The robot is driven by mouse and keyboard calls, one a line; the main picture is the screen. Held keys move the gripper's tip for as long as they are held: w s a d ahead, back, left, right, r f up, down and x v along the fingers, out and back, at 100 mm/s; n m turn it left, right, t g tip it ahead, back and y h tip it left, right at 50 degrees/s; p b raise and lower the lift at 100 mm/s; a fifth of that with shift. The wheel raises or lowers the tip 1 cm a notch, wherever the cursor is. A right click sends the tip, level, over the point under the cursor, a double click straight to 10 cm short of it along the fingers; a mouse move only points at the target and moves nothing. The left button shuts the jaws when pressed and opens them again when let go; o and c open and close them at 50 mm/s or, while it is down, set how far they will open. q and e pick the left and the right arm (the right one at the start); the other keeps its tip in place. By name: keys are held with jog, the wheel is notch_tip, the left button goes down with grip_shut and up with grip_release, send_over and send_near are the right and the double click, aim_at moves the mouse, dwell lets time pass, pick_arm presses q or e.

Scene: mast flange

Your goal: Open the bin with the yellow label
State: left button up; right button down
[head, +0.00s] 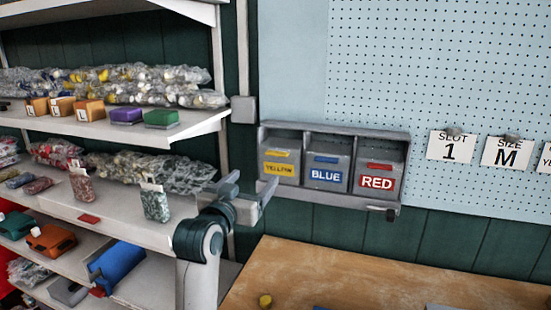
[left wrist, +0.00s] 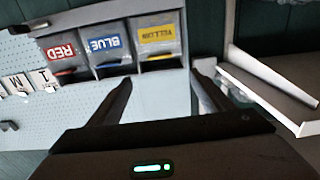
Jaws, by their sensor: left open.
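The bin with the yellow label (head: 280,167) is the left one of three grey bins in a wall-mounted rack (head: 404,155). Its label reads YELLOW and a yellow strip runs along its top; its front looks closed. In the left wrist view the yellow-label bin (left wrist: 158,38) appears upside down, beyond the fingers. My left gripper (head: 252,192) is open and empty, just below and left of this bin in the head view. In the left wrist view its two fingers (left wrist: 160,92) are spread apart with nothing between them. My right gripper is not in view.
The blue-label bin (head: 326,174) and red-label bin (head: 376,180) sit to the right in the same rack. A loaded shelf (head: 110,125) stands at the left, close to my left arm. A wooden table (head: 340,280) lies below. Signs (head: 450,146) hang on the pegboard.

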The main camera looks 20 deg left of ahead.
aim_at(276, 155)
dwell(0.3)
pick_arm(q)
jog(key=w+p, duration=0.2)
jog(key=w, duration=0.3)
jog(key=w+p, duration=0.1)
jog(key=w, duration=0.4)
jog(key=w+p, duration=0.2)
jog(key=w, duration=0.4)
jog(key=shift+d+p, duration=0.3)
jog(key=shift+w+f, duration=0.1)
jog(key=shift+w, duration=0.6)
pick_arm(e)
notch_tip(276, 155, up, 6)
pick_arm(q)
jog(key=shift+c, duration=0.5)
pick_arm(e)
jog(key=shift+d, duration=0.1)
